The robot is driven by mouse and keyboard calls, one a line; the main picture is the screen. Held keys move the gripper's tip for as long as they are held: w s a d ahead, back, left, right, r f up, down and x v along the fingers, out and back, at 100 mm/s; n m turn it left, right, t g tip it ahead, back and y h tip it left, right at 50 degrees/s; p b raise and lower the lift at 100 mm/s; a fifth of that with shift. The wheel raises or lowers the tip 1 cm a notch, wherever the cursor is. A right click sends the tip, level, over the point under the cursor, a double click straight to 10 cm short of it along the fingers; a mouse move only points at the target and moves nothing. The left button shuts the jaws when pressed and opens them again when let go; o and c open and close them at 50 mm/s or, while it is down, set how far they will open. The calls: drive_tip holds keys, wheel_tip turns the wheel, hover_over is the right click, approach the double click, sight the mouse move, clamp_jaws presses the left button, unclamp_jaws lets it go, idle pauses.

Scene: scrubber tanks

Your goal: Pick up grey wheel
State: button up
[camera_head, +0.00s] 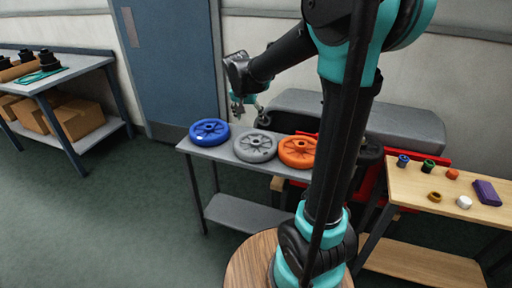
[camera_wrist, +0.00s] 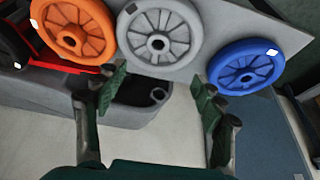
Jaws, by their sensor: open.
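The grey wheel (camera_head: 255,146) lies flat on the grey table between a blue wheel (camera_head: 209,132) and an orange wheel (camera_head: 298,151). My gripper (camera_head: 246,108) is above and behind the table's back edge, apart from the wheels. In the wrist view the grey wheel (camera_wrist: 159,40) is at the top middle, beyond the fingertips. The orange wheel (camera_wrist: 73,28) is to its left and the blue wheel (camera_wrist: 246,67) to its right. My gripper (camera_wrist: 160,85) is open, with nothing between its green-padded fingers.
The grey table (camera_head: 222,151) has a lower shelf. A grey machine with a red part (camera_head: 380,125) stands behind it. A wooden table (camera_head: 410,188) at right holds several small items. A workbench (camera_head: 50,80) with boxes stands at far left, near a blue door (camera_head: 170,60).

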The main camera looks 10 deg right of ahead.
approach(255, 139)
drive_tip(key=f, duration=0.3)
drive_tip(key=shift+s+d+f, duration=0.2)
drive_tip(key=shift+s+d, duration=0.05)
drive_tip(key=shift+s, duration=0.1)
drive_tip(key=shift+x, duration=2.55)
drive_tip(key=shift+w+d+r, duration=0.1)
drive_tip(key=shift+w, duration=0.05)
clamp_jaws()
